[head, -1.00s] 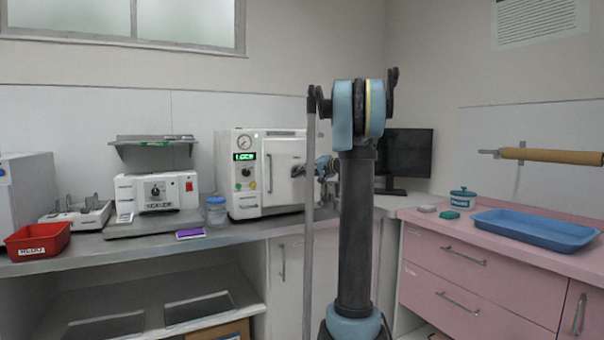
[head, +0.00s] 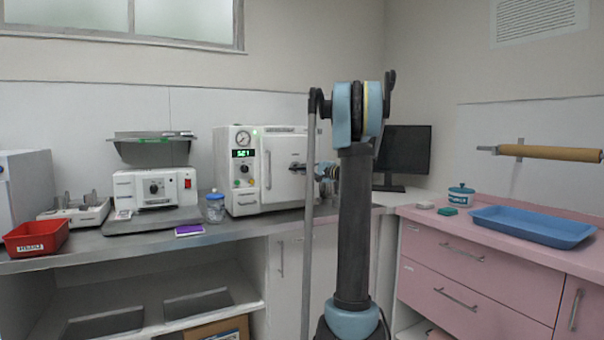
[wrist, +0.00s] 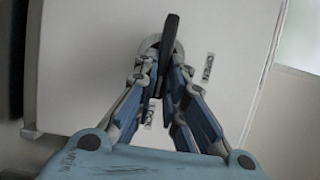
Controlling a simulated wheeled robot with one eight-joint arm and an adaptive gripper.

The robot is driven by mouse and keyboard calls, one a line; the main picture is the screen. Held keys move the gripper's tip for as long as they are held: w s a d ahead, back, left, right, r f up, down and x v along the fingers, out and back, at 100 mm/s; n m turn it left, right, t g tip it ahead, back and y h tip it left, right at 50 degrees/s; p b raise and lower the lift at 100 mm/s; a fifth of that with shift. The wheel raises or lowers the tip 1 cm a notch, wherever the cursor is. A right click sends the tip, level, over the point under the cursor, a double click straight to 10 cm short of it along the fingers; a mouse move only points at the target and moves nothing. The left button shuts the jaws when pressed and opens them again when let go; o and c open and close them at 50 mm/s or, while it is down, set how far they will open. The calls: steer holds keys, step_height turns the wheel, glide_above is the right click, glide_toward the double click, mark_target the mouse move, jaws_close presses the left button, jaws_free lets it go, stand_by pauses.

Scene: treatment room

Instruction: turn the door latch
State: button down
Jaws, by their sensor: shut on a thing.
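The white autoclave (head: 255,196) stands on the counter in the head view, its door closed as far as I can see. The dark door latch (head: 297,166) is on the door's right part. In the wrist view the latch (wrist: 168,48) is a dark, narrow lever, almost in line with my fingers and tilted slightly right. My gripper (wrist: 165,65) is shut on the latch, with a finger on each side of it. In the head view my gripper (head: 322,171) is small and partly hidden by my arm.
A label reading OPEN (wrist: 208,67) is right of the latch; another label (wrist: 148,113) is partly hidden between my fingers. A monitor (head: 405,155) stands to the right. A lidded jar (head: 215,208) and a purple-topped box (head: 190,231) are left of the autoclave.

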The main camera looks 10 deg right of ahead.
steer(key=shift+s+f, duration=0.1)
steer(key=shift+f, duration=0.1)
steer(key=c, duration=1.7)
jaws_free()
steer(key=shift+o, duration=0.2)
steer(key=v, duration=1.2)
